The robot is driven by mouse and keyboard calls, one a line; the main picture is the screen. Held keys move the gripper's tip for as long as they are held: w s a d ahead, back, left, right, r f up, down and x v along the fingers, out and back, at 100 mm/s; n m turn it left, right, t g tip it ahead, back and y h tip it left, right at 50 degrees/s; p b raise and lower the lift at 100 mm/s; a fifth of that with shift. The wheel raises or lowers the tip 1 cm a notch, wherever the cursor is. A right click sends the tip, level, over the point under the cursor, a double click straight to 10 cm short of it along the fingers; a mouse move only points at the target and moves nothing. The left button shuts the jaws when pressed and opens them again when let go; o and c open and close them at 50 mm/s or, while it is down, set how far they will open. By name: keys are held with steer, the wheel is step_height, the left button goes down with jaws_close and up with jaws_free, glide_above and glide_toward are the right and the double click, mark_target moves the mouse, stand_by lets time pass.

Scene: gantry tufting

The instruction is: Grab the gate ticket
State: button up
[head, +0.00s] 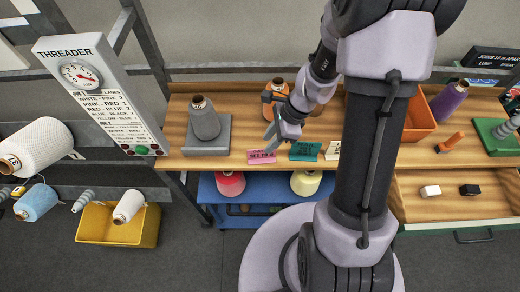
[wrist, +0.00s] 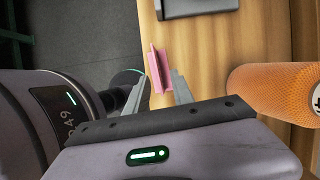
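Three small folded cards stand along the front of the wooden table: a pink one (head: 262,156), a green one (head: 305,151) and a cream one (head: 333,150). Their print is too small to read surely, so I cannot tell which is the gate ticket. My gripper (head: 280,143) is low over the table, just above and right of the pink card in the head view. In the wrist view the pink card (wrist: 158,69) stands at the fingertips of my gripper (wrist: 154,88). The fingers are apart; I cannot tell whether they touch the card.
An orange spool (head: 273,92) is behind my gripper and shows close on the right in the wrist view (wrist: 275,90). A blue shelf (head: 210,190) with cones lies below; an open drawer (head: 440,205) is right.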

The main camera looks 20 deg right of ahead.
mark_target(257, 158)
steer(key=shift+x, duration=0.85)
steer(key=shift+a+f, duration=0.15)
steer(key=shift+f, duration=0.15)
steer(key=b+x, duration=0.2)
steer(key=x, duration=0.2)
steer(key=shift+s+f, duration=0.15)
steer(key=shift+f, duration=0.15)
steer(key=shift+a+f, duration=0.1)
steer(key=shift+f, duration=0.05)
jaws_close()
